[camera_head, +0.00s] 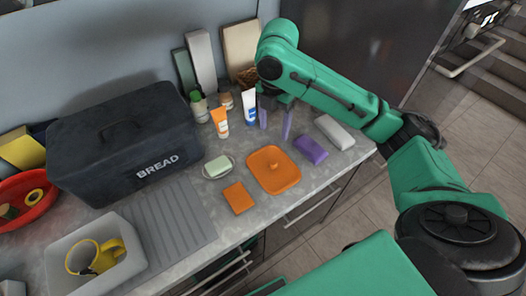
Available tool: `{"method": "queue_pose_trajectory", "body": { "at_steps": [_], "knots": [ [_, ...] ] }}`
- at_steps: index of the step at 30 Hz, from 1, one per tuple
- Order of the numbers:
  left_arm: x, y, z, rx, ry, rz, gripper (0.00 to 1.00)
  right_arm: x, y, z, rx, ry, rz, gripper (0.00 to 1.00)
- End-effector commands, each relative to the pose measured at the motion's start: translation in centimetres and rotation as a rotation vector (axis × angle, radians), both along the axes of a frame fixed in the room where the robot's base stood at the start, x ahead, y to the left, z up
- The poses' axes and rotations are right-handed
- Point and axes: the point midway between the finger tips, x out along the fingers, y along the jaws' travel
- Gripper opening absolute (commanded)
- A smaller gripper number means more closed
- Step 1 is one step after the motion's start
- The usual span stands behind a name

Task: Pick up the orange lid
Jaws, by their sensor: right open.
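The orange lid (273,170) is a flat rounded rectangle with a small raised knob in its middle. It lies on the grey counter near the front edge. My right gripper (275,133) is above the counter, just behind the lid in the picture. Its two purple-grey fingers point down and are apart, with nothing seen between them. It does not appear to touch the lid. My left gripper is out of the picture.
An orange sponge-like block (238,198) and a soap dish (218,167) lie left of the lid. A purple block (310,150) and a grey block (334,132) lie right. Tubes (220,122) stand behind. A black bread box (125,140) fills the left.

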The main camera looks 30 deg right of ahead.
Motion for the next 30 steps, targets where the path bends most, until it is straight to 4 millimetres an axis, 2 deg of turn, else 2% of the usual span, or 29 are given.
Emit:
{"method": "queue_pose_trajectory", "body": {
  "at_steps": [4, 9, 12, 16, 19, 21, 24, 29, 30],
  "knots": [
    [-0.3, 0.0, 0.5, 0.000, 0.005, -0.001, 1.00, -0.2, 0.0, -2.6, -0.001, 0.008, 0.001, 0.67],
    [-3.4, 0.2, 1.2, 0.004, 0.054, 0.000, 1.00, -0.3, 0.0, -7.0, -0.001, 0.006, 0.000, 0.67],
    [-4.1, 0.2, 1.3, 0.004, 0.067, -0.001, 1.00, -0.2, 0.0, -8.6, -0.001, 0.003, -0.001, 0.67],
    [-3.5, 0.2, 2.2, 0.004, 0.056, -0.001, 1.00, -0.1, 0.1, -10.2, 0.000, 0.004, 0.000, 0.67],
    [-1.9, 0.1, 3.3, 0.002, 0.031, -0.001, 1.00, 0.1, 0.2, -12.1, -0.002, 0.005, -0.001, 0.67],
    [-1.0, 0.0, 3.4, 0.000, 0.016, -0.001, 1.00, 0.1, 0.2, -13.5, -0.002, 0.003, -0.001, 0.67],
    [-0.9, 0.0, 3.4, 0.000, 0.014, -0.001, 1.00, 0.1, 0.2, -14.3, -0.001, 0.000, 0.001, 0.67],
    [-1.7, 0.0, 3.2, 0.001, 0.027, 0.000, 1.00, 0.1, 0.2, -14.4, -0.001, -0.001, 0.001, 0.67],
    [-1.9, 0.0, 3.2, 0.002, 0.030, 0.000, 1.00, 0.1, 0.2, -14.4, -0.001, -0.001, 0.001, 0.51]
  ]
}}
